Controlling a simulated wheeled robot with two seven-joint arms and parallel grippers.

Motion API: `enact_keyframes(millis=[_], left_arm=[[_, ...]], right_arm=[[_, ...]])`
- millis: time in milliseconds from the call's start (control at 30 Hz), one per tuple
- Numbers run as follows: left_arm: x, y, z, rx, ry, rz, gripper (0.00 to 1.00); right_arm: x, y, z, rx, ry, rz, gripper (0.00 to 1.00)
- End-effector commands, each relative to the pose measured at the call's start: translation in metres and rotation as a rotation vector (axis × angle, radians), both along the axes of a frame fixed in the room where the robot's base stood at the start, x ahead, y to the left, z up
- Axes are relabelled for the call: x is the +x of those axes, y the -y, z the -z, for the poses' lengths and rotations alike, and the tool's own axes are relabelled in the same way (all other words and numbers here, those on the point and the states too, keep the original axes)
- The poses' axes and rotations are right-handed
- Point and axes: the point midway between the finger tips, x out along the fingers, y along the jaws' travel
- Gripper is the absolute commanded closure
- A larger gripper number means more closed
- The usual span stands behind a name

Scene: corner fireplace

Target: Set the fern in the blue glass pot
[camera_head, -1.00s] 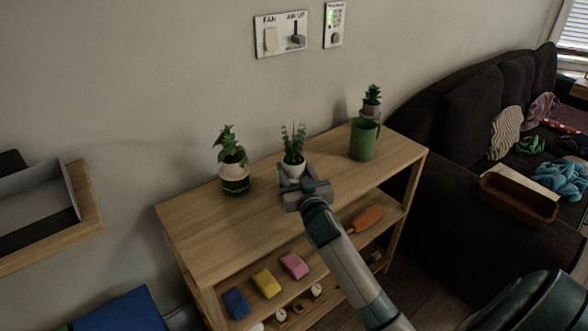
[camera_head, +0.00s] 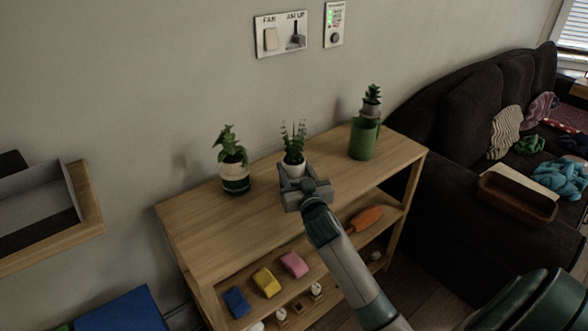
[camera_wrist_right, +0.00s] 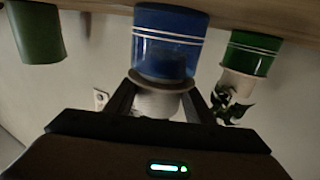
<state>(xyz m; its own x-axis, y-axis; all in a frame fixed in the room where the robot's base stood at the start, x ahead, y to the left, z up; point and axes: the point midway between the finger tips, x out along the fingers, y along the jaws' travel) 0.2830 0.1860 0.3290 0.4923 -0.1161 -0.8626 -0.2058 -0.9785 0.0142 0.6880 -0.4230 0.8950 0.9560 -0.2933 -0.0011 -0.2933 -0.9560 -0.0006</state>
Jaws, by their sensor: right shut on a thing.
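The fern (camera_head: 293,142) stands upright in a small white pot (camera_head: 294,169) near the middle of the shelf top. My right gripper (camera_head: 298,184) is shut on the white pot. In the right wrist view, which is upside down, its two fingers flank the white pot (camera_wrist_right: 158,102). The blue glass pot (camera_wrist_right: 165,42) stands on the shelf top directly under the white pot; the two meet at the blue pot's mouth. How deep the white pot sits inside is hard to tell. In the head view my gripper hides the blue pot. My left gripper is out of view.
A leafy plant in a green-banded pot (camera_head: 235,178) stands left on the wooden shelf (camera_head: 205,222). A succulent (camera_head: 372,100) tops a green pot (camera_head: 363,140) at right. Colored blocks and an orange tool (camera_head: 366,219) lie lower. The sofa (camera_head: 440,160) is at right.

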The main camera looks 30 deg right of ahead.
Motion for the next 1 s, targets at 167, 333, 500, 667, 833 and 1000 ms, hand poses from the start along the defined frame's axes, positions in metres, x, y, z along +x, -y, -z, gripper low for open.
enact_keyframes(millis=[167, 333, 500, 667, 833, 1000], left_arm=[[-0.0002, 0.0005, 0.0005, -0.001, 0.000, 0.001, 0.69], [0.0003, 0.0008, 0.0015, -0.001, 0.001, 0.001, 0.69], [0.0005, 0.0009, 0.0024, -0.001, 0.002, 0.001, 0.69], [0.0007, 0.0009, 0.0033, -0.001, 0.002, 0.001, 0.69], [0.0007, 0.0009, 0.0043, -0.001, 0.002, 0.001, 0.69], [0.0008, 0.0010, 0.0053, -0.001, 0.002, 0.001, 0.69]], right_arm=[[0.0001, 0.0000, 0.0000, -0.001, 0.002, 0.000, 0.64], [0.0001, 0.0000, 0.0018, 0.000, 0.001, 0.000, 0.64], [0.0001, 0.0000, 0.0035, 0.000, 0.001, 0.000, 0.64], [0.0001, 0.0000, 0.0051, 0.000, 0.001, 0.000, 0.64], [0.0001, 0.0000, 0.0068, 0.000, 0.001, 0.000, 0.64], [0.0001, 0.0000, 0.0084, 0.000, 0.001, 0.000, 0.64]])
